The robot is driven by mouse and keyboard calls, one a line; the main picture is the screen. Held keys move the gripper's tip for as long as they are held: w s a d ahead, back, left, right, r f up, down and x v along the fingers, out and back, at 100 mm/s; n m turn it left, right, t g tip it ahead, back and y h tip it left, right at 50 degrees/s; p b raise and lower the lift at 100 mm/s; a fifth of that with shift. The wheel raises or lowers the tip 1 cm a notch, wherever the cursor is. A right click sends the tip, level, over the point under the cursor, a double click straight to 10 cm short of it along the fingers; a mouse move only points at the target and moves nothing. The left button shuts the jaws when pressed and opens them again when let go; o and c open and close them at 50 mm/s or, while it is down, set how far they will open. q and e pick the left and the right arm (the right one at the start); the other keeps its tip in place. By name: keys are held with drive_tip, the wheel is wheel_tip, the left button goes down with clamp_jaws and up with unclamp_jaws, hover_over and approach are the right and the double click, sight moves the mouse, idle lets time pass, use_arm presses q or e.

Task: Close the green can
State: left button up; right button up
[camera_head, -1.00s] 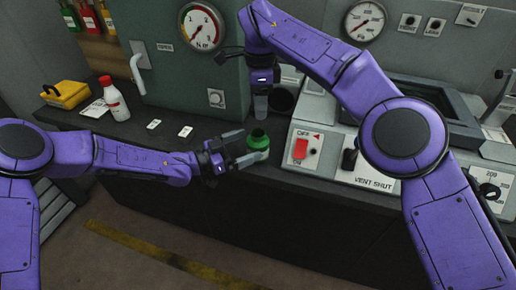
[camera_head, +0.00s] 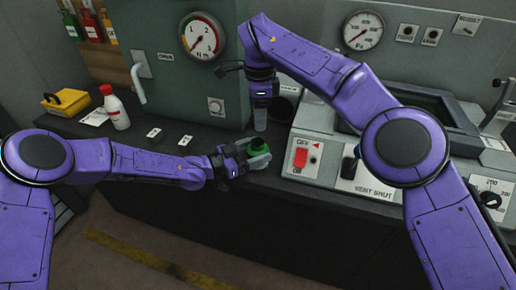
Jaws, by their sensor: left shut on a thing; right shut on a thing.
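The green can (camera_head: 256,147) is at the front part of the dark counter, and its open dark mouth faces up. My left gripper (camera_head: 252,158) is shut around the can's side, with its fingers covering part of the lower body. Whether the can touches the counter is unclear. My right gripper (camera_head: 260,120) points down just above and behind the can. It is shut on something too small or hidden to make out. I see no lid clearly.
A white bottle with a red cap (camera_head: 115,108) and a yellow box (camera_head: 65,102) stand on the counter at left. A grey panel with a red switch (camera_head: 300,158) rises right of the can, and a dark round container (camera_head: 282,108) stands behind.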

hover_over(258, 142)
drive_tip(key=shift+w+f, duration=0.1)
drive_tip(key=shift+f, duration=2.05)
drive_tip(key=shift+f, duration=0.85)
drive_tip(key=shift+f, duration=0.5)
